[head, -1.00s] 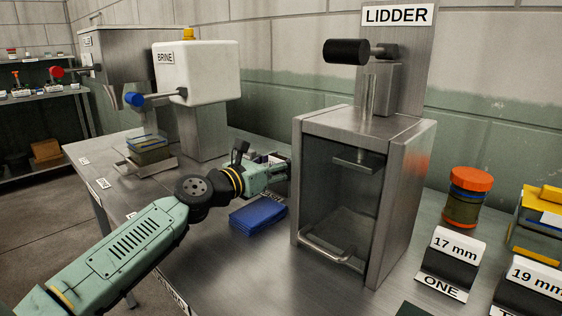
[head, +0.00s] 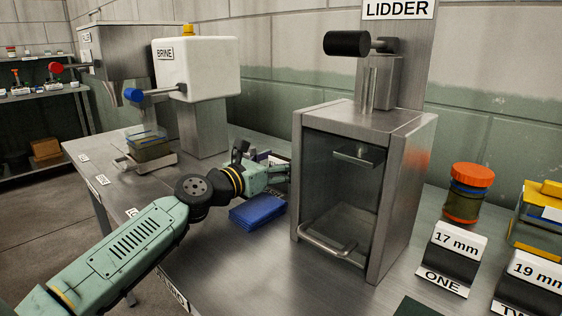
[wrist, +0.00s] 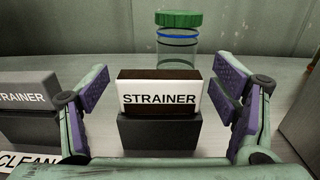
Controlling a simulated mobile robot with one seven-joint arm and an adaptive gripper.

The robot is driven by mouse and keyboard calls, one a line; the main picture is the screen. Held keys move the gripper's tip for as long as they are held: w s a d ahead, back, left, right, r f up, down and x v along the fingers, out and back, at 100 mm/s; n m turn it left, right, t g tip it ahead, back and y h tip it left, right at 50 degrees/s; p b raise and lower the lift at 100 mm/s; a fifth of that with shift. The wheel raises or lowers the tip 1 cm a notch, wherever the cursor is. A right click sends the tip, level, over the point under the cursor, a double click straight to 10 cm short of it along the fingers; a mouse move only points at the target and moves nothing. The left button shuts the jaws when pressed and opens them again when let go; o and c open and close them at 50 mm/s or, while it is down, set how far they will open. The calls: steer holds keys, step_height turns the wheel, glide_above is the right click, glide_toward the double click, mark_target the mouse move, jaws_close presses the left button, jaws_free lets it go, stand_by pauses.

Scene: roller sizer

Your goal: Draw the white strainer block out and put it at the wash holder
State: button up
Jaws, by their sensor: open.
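The white strainer block (wrist: 161,97), lettered STRAINER and with a dark brown top and edge, sits upright on a dark holder (wrist: 158,135) in the wrist view. My gripper (wrist: 160,94) is open, one purple-padded finger on each side of the block, with gaps between pads and block. In the head view my gripper (head: 266,176) is low over the bench, left of the lidder. The block cannot be made out there. A grey block (wrist: 22,95), also lettered STRAINER, stands at the left in the wrist view, by a CLEAN label (wrist: 28,163). I cannot identify the wash holder.
A green-lidded clear jar (wrist: 179,38) stands behind the block. A folded blue stack (head: 257,211) lies just below my gripper in the head view. The lidder (head: 408,190) stands close on the right, the brine machine (head: 200,70) behind left. Bench front is partly clear.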

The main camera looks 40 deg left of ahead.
mark_target(281, 158)
step_height(281, 158, up, 10)
stand_by(0.5)
stand_by(0.5)
